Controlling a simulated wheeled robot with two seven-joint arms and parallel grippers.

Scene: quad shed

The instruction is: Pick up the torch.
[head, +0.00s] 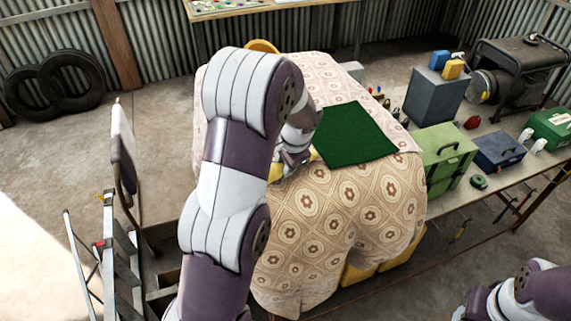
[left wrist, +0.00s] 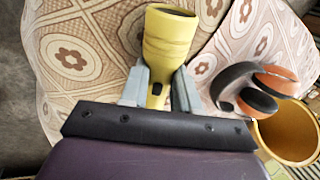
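The torch (left wrist: 168,42) is yellow with a wide head and a dark button, and stands out between the fingers in the left wrist view. My left gripper (left wrist: 160,82) has its two grey fingers against both sides of the torch's narrower body, and looks shut on it. In the head view my left gripper (head: 294,157) is at the patterned cloth, left of the green mat, partly hidden by my arm. Yellow parts of the torch (head: 275,173) show beside it. I cannot tell whether the torch touches the cloth. Only part of my right arm shows, at the lower right.
Orange-and-black ear defenders (left wrist: 262,88) and a yellow bucket (left wrist: 290,132) are near the torch. A green toolbox (head: 446,158) and a blue box (head: 499,150) stand to the right.

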